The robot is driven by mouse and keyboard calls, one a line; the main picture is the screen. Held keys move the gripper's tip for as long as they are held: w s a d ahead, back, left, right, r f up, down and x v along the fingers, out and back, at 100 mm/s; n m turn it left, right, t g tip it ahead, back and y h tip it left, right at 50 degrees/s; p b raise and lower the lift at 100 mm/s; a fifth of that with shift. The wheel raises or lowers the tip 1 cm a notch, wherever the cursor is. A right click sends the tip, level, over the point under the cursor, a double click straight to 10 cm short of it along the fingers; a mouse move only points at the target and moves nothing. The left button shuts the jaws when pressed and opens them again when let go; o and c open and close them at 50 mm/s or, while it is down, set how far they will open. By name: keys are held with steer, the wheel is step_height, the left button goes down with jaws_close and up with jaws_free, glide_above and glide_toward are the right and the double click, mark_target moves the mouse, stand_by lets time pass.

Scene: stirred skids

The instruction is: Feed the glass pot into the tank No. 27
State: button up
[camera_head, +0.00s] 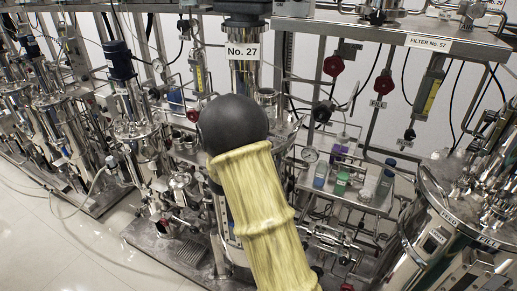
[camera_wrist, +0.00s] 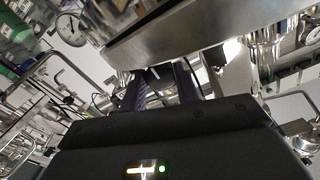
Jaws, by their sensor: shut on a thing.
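My gripper (camera_wrist: 160,78) shows in the wrist view, its two dark fingers pointing away from the black palm. They are shut on a small clear, shiny thing, which I take to be the glass pot (camera_wrist: 160,90); only part of it shows. A broad steel body (camera_wrist: 185,35) crosses just above and beyond the fingers; I cannot tell whether it touches them. In the head view, the No. 27 label (camera_head: 243,51) hangs on the steel column of the tank. My yellow-sleeved arm and its black joint cover most of the tank below, and the gripper is hidden there.
A small shelf (camera_head: 350,197) right of my arm bears several bottles with coloured tops, among them a green one (camera_head: 342,181). A large steel vessel (camera_head: 455,215) stands at the right. Pipes, valves and a gauge (camera_wrist: 72,30) crowd round. Floor (camera_head: 60,235) is clear at lower left.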

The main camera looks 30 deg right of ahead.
steer(key=shift+m, duration=0.3)
steer(key=o, duration=1)
steer(key=b+v, duration=0.5)
steer(key=v, duration=1.2)
steer(key=shift+s+a, duration=0.15)
